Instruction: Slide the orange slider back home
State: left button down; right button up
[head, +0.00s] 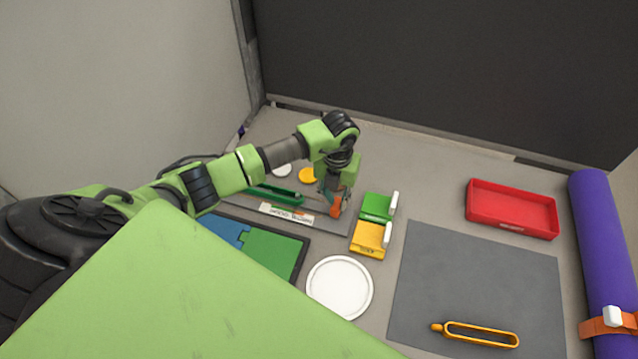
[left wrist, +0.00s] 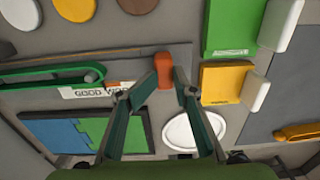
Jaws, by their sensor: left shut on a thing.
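The orange slider (head: 336,211) stands near the right end of a long grey rail (head: 258,206). In the left wrist view the orange slider (left wrist: 164,66) shows between my fingertips. My left gripper (head: 331,196) reaches down over the rail and is shut on the slider; its fingers (left wrist: 168,84) lie on either side of it. The gripper partly hides the slider in the head view. My right gripper is in neither view.
Left of the slider are a green looped piece (head: 275,194) and a small label plate (head: 287,213). Green (head: 376,206) and yellow (head: 368,240) blocks with white handles stand close on the right. A white plate (head: 340,287), grey mat (head: 470,285) and red tray (head: 511,209) lie farther off.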

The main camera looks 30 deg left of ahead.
pick_arm(q)
jog(key=shift+s+f, duration=0.25)
jog(key=shift+f, duration=0.05)
